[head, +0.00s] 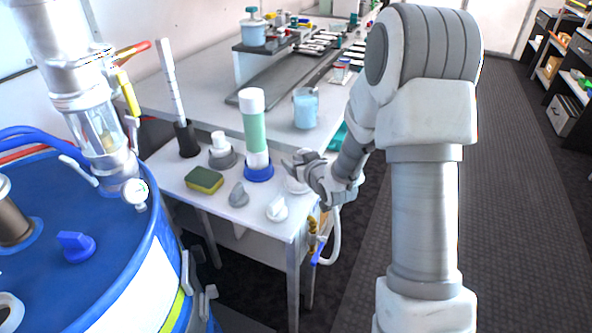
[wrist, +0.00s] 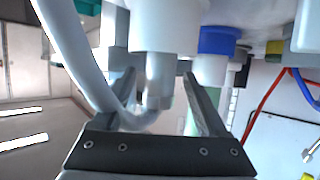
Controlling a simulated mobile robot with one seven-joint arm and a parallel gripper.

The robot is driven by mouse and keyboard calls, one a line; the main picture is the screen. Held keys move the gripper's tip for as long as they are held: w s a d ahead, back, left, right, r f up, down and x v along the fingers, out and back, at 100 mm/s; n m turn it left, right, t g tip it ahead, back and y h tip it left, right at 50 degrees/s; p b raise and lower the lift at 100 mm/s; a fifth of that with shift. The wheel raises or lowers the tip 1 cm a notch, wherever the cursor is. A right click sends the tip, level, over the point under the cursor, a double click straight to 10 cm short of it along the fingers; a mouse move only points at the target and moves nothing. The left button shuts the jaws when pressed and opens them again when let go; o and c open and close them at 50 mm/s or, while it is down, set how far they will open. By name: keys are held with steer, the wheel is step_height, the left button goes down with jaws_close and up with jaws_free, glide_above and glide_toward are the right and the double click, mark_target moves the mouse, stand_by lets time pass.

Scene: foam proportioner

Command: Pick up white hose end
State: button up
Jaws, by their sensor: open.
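My gripper (wrist: 160,98) is open, with its two dark fingers spread on either side of a pale translucent hose end (wrist: 159,90). The hose end meets the underside of a white cylindrical fitting (wrist: 166,25). The white hose (wrist: 78,50) loops down from the upper left and curves up between the fingers. I cannot tell whether either finger touches it. In the head view my gripper (head: 299,164) is over the table's front right corner, and a white round part (head: 297,185) is partly hidden under it. The white hose (head: 335,238) hangs below the table edge there.
A green and white cylinder with a blue base (head: 256,140) stands close left of my gripper. A sponge (head: 204,180), a grey knob (head: 239,195) and a white knob (head: 277,208) lie nearby. A blue drum (head: 110,255) stands at left. A blue-handled brass valve (head: 314,240) hangs below the table.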

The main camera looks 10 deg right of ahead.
jaws_close()
stand_by(0.5)
steer(key=shift+r, duration=0.1)
